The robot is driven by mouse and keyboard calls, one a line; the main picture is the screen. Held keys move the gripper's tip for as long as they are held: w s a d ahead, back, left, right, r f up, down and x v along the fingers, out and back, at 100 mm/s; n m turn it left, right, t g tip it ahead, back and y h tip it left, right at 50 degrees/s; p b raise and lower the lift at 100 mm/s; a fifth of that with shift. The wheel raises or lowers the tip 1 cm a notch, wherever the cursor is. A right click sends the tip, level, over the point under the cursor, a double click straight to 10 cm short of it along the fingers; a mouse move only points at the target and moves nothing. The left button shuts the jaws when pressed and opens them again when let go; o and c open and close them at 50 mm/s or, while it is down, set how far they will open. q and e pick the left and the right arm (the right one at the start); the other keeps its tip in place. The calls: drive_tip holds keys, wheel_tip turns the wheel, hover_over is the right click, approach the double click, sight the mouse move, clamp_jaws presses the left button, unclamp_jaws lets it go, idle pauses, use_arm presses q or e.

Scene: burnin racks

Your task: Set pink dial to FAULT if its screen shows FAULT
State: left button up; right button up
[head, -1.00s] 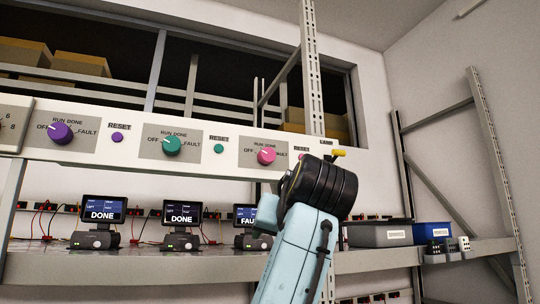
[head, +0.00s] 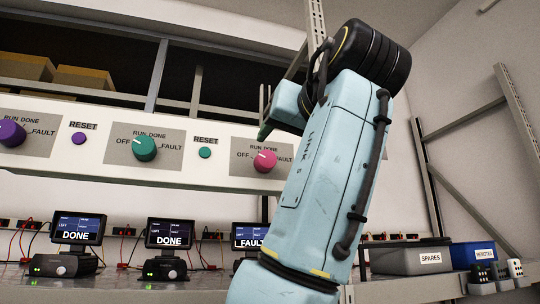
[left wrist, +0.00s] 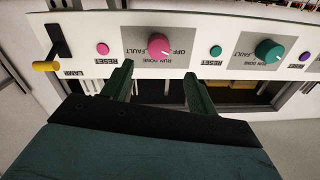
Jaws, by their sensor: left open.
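The pink dial (head: 265,160) is on the white panel, third from the left in the head view. Its white mark points up and left, toward the OFF and RUN side. The screen (head: 250,237) below it reads FAULT, its right edge close to my arm. My left gripper (left wrist: 159,70) is open and empty in the left wrist view. The pink dial (left wrist: 160,46) is just beyond the gap between its fingers, apart from them, in that upside-down view. In the head view my left arm hides part of the pink dial's label plate. My right gripper is not in view.
A green dial (head: 144,148) and a purple dial (head: 11,133) are to the left, with screens reading DONE below. A pink reset button (left wrist: 102,48) and a yellow-tipped lever (left wrist: 46,66) are beside the pink dial. A grey SPARES bin (head: 410,259) stands on the shelf.

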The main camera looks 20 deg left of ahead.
sight(268, 159)
use_arm(q)
drive_tip(key=p+x, duration=0.1)
drive_tip(key=x, duration=0.3)
drive_tip(key=shift+w+a, duration=0.1)
drive_tip(key=shift+w, duration=0.3)
drive_tip(key=p+x, duration=0.1)
drive_tip(key=x, duration=0.3)
drive_tip(key=shift+w+a, duration=0.1)
drive_tip(key=shift+a, duration=0.1)
drive_tip(key=shift+w+a+f, duration=0.1)
drive_tip(key=shift+w, duration=0.1)
drive_tip(key=shift+c, duration=0.8)
drive_tip(key=c, duration=0.8)
drive_tip(key=shift+c, duration=0.2)
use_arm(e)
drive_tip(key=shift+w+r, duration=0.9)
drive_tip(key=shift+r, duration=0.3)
